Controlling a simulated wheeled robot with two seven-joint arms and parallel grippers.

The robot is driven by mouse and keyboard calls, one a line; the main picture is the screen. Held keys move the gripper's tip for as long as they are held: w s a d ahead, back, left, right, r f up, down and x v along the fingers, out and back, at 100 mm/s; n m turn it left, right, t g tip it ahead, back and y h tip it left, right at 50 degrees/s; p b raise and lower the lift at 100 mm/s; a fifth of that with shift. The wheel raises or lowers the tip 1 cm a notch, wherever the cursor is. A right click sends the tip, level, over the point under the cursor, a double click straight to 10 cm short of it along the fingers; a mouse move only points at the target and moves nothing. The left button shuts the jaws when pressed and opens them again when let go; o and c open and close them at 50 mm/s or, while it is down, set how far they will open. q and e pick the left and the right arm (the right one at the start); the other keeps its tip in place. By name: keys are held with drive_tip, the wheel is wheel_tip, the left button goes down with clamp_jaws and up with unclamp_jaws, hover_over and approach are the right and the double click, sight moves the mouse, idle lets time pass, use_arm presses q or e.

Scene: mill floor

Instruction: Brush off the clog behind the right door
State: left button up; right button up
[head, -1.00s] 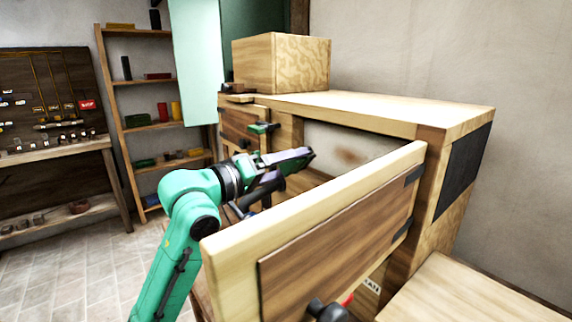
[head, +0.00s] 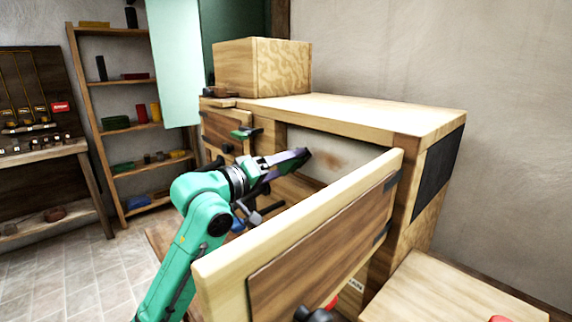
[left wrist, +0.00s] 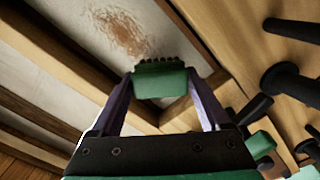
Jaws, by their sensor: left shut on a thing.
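The right door (head: 325,240) of the wooden cabinet stands swung open towards me. Behind it is an opening with a pale back panel, and the clog (head: 334,163) is a brown speckled patch on that panel. The clog also shows at the top of the left wrist view (left wrist: 118,32). My left gripper (head: 303,157) reaches in behind the open door, just left of the clog in the head view. In the left wrist view it is shut on a green brush (left wrist: 160,82) with dark bristles, which appears apart from the clog. My right gripper is not in view.
The left door (head: 226,132) is closed. A wooden box (head: 262,68) sits on the cabinet top (head: 350,108). A shelf (head: 128,128) and a workbench (head: 40,155) stand at the left. A wooden surface (head: 450,290) is at the lower right.

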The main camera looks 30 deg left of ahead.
use_arm(q)
drive_tip(key=shift+p+x, duration=0.7)
drive_tip(key=shift+x, duration=0.2)
drive_tip(key=shift+w+d, duration=0.1)
drive_tip(key=shift+w, duration=0.1)
